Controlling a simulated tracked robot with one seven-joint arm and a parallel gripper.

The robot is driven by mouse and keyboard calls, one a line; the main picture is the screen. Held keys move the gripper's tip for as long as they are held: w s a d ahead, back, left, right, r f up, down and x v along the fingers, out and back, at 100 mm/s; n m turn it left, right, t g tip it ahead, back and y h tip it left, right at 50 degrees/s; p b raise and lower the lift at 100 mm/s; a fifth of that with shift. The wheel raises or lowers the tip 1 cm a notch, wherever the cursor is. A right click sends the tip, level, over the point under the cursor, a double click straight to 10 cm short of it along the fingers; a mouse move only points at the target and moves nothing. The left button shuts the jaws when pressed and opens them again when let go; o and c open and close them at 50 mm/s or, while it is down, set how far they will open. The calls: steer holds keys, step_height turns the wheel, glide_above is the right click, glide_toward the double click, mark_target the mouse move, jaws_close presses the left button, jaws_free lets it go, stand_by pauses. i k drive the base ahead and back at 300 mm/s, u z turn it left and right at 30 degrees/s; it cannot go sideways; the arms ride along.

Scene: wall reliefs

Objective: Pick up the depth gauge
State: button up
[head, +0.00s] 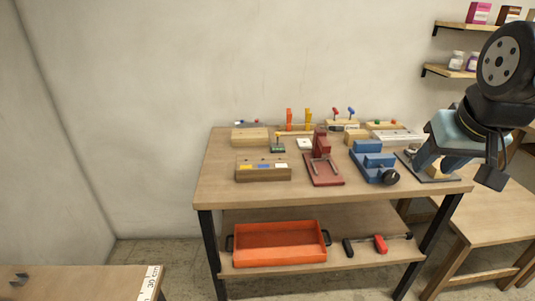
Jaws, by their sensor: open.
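I cannot tell for sure which item is the depth gauge, as the small tools are tiny in the head view. A small dark green-topped piece (277,145) and a small white block (304,144) stand mid-table. A long pale piece (400,136) lies at the back right of the workbench (225,190). My gripper (441,168) is at the bench's right end, pointing down, with its jaws apart. It partly hides a dark plate with a tan piece (437,172) behind it. I see nothing held in it.
A red fixture (322,165), a blue vise (374,163) and a wooden block with coloured inserts (263,168) line the bench front. Upright orange and yellow handles (298,120) stand behind. An orange tray (280,245) and a red-black clamp (379,244) are on the lower shelf.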

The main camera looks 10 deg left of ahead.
mark_target(280, 148)
steer(key=z, duration=0.15)
steer(key=i, duration=0.9)
steer(key=u, duration=0.05)
